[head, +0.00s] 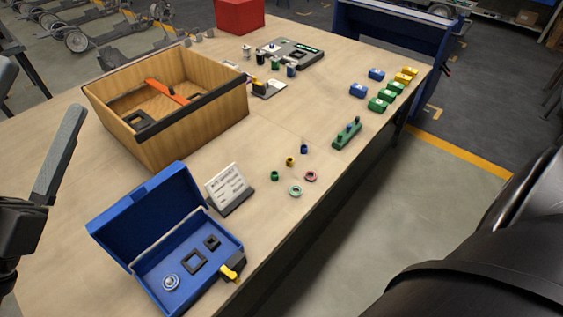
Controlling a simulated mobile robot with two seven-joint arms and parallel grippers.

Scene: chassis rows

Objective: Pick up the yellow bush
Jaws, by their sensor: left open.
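The yellow bush (290,162) is a small cylinder standing on the wooden table in the head view. It is right of the sign card, between a green bush (274,176) and a blue bush (304,149). Nothing touches it. My left gripper (40,90) is at the left edge of the view, open and empty, far to the left of the yellow bush. It is partly cut off by the picture's edge. My right gripper is not in view; only a dark arm part shows at the lower right.
An open blue box (143,262) and a sign card (228,189) stand at the front left. A wooden crate (195,125) is behind them. Two rings (295,190) lie near the bushes. A green peg rail (347,133) and several coloured blocks (388,95) lie right, near the table's edge.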

